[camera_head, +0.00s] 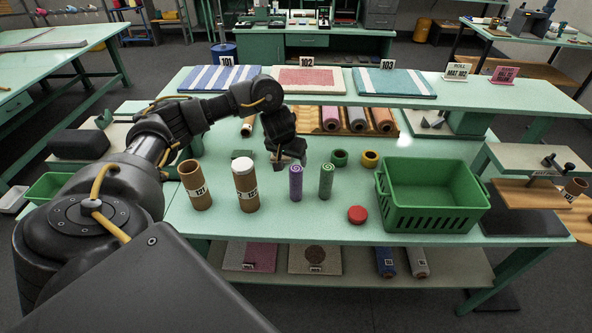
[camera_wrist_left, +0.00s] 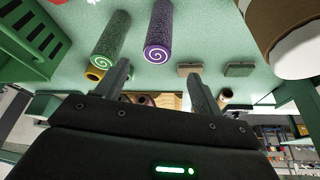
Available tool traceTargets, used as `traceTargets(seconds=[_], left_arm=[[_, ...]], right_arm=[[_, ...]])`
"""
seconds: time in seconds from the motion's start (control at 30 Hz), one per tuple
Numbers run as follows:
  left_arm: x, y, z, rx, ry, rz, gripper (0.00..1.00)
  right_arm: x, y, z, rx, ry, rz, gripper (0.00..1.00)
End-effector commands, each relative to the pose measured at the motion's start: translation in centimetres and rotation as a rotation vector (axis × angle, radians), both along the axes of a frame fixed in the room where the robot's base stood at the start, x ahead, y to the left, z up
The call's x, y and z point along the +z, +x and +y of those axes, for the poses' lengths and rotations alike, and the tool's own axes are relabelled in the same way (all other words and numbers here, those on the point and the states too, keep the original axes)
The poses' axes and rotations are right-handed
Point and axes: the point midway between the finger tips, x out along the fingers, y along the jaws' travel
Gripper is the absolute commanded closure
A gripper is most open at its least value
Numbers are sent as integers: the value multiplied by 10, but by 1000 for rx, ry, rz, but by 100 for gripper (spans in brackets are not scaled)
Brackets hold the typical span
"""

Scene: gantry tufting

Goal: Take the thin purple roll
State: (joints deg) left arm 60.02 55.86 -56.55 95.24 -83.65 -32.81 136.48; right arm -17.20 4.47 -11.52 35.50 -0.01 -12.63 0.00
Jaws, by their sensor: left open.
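The thin purple roll (camera_head: 296,184) stands upright on the green table, with a pale spiral on its top end. It also shows in the left wrist view (camera_wrist_left: 159,32), beyond the fingers and roughly between them. A thin green roll (camera_head: 326,182) stands just right of it, apart by a small gap; it also shows in the left wrist view (camera_wrist_left: 110,38). My left gripper (camera_head: 287,161) is just behind and above the purple roll in the head view. It is open, and nothing shows between its fingers (camera_wrist_left: 160,82). My right gripper is not in view.
Two brown tubes (camera_head: 245,187) (camera_head: 196,187) stand left of the purple roll. A green basket (camera_head: 433,203) is at the right, with a red disc (camera_head: 357,214) near it. Green and yellow rings (camera_head: 340,157) (camera_head: 370,159) lie behind. A raised shelf (camera_head: 450,90) carries mats.

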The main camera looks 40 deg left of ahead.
Motion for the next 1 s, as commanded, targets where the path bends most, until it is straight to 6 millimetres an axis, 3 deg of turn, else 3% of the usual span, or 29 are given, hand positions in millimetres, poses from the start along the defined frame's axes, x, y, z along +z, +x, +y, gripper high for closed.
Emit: traceTargets(seconds=[0.3, 0.4, 0.7, 0.83, 1.0], left_arm=[[-31, 10, 1, 0, -5, 5, 32], [-47, 17, 3, -2, -4, -1, 32], [-54, 22, 5, -2, -2, -2, 32], [-73, 28, 4, -2, -6, 2, 32], [-90, 38, 8, -2, -3, 2, 32]], right_arm=[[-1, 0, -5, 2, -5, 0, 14], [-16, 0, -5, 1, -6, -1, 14], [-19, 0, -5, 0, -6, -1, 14], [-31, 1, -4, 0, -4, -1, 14], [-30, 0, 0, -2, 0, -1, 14]])
